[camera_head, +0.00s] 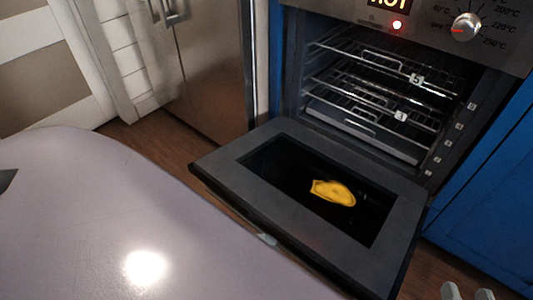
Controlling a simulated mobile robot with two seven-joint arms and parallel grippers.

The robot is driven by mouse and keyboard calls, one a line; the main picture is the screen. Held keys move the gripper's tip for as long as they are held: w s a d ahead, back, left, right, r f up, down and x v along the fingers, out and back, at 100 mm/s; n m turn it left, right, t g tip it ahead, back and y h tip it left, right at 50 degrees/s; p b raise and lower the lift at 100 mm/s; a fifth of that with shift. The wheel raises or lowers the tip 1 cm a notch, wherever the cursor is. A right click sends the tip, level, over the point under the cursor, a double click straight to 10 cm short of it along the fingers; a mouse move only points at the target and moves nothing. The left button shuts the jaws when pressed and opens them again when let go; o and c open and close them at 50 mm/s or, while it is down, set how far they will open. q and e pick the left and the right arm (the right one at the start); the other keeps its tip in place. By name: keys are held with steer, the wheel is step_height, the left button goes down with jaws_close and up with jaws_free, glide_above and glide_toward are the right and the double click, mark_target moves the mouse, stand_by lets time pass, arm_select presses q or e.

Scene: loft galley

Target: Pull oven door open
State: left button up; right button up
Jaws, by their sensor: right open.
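The oven door (285,213) is folded down from the oven (372,85), lying nearly flat, with its dark glass panel facing up. A yellow, flat-looking patch (333,192) shows on the glass; I cannot tell what it is. The oven cavity is exposed, with wire racks (385,97) inside. The door's handle is not clearly visible. My right gripper (467,293) shows only as two pale fingertips at the bottom right edge. They are apart, with nothing seen between them, to the right of the door and not touching it. My left gripper is not in view.
The oven panel shows "HOT", a lit red light (396,25) and a knob (467,27). A blue cabinet (490,190) stands right of the oven. A steel-fronted unit (215,70) stands left. Wooden floor (165,142) shows between that unit and the pale surface in front.

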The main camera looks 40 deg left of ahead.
arm_select(q)
steer(key=shift+w+a+r+t, duration=0.15)
steer(key=shift+w+r, duration=0.15)
steer(key=shift+w, duration=0.25)
steer(key=shift+w+a+r+t, duration=0.15)
steer(key=shift+w+r, duration=0.15)
steer(key=shift+w, duration=0.25)
steer(key=s+d+v, duration=0.1)
steer(key=v, duration=0.7)
steer(key=shift+s+f, duration=0.25)
steer(key=shift+f, duration=0.15)
